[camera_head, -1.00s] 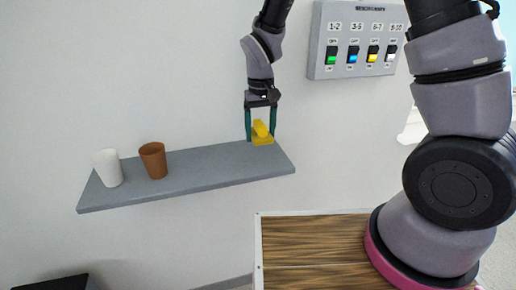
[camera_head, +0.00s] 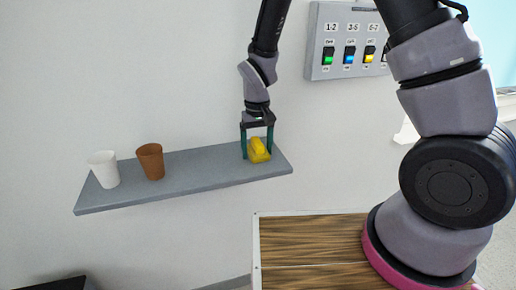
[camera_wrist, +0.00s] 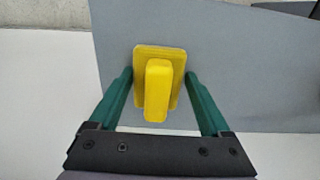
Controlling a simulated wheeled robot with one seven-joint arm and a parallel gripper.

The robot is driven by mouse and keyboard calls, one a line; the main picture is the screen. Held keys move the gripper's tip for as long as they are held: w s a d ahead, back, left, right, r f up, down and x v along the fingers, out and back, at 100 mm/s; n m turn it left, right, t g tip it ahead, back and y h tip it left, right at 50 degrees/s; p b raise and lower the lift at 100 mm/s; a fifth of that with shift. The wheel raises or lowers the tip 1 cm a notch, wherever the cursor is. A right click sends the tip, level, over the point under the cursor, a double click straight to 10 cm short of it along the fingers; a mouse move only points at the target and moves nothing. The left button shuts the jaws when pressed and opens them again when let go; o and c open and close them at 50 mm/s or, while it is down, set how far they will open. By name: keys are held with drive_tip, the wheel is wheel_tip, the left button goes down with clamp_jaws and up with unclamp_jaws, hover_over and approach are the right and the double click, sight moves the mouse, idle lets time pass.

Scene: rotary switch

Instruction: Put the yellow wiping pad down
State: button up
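The yellow wiping pad (camera_head: 258,151) lies on the right end of the grey shelf (camera_head: 205,166). It has a flat base and a raised handle, and it also shows in the wrist view (camera_wrist: 158,88). My gripper (camera_head: 258,157) is right above it, its two green fingers pointing down on either side of the pad. In the wrist view the fingers (camera_wrist: 158,80) stand wide apart, with a gap between each finger and the pad's handle. My gripper is open and holds nothing.
A white cup (camera_head: 104,170) and a brown cup (camera_head: 151,162) stand on the left part of the shelf. A switch panel (camera_head: 347,42) is on the wall at upper right. A wooden-topped surface (camera_head: 310,240) is below. The shelf between the brown cup and the pad is clear.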

sight(258, 142)
drive_tip(key=shift+d+f, duration=0.2)
drive_tip(key=shift+d, duration=0.1)
drive_tip(key=shift+r, duration=0.1)
drive_tip(key=shift+w+r, duration=0.1)
drive_tip(key=shift+r, duration=0.25)
wheel_tip(258, 142, up, 12)
drive_tip(key=s+d+r+m+t+y, duration=0.2)
drive_tip(key=d+r+m, duration=0.1)
drive_tip(key=d+r, duration=0.9)
drive_tip(key=s+d+r+m+t, duration=0.4)
drive_tip(key=s+d+r+t, duration=0.1)
drive_tip(key=s+d+r, duration=0.4)
drive_tip(key=shift+s+d, duration=0.55)
drive_tip(key=shift+d, duration=0.15)
drive_tip(key=shift+r, duration=0.1)
